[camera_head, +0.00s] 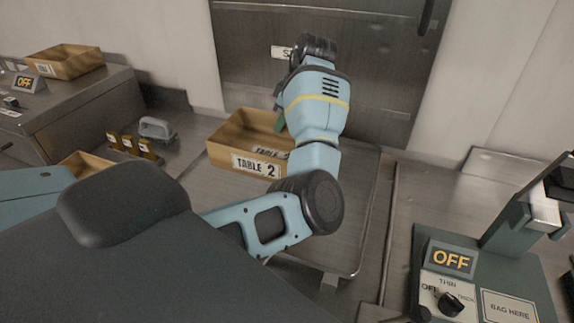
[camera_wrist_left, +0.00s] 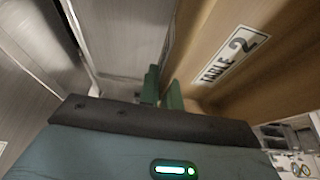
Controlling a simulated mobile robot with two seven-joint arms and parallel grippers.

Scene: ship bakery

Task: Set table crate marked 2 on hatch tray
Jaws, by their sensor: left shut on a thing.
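The tan crate marked TABLE 2 (camera_head: 222,154) is in the middle of the head view, upright at the left part of the metal hatch tray (camera_head: 352,215). I cannot tell whether its base touches the tray. My left gripper (camera_head: 281,122) is at the crate's right side, with its green fingers partly hidden by the arm. In the left wrist view, the fingers (camera_wrist_left: 162,90) are closed at the wall of the crate (camera_wrist_left: 265,70), its label facing the camera. My right gripper is not in view.
A grey hatch door (camera_head: 380,75) stands behind the tray. Another tan crate (camera_head: 66,61) sits on the left counter. A second crate (camera_head: 86,161) is partly hidden by my body. A machine with an OFF sign (camera_head: 450,258) stands at the right. The tray's right part is clear.

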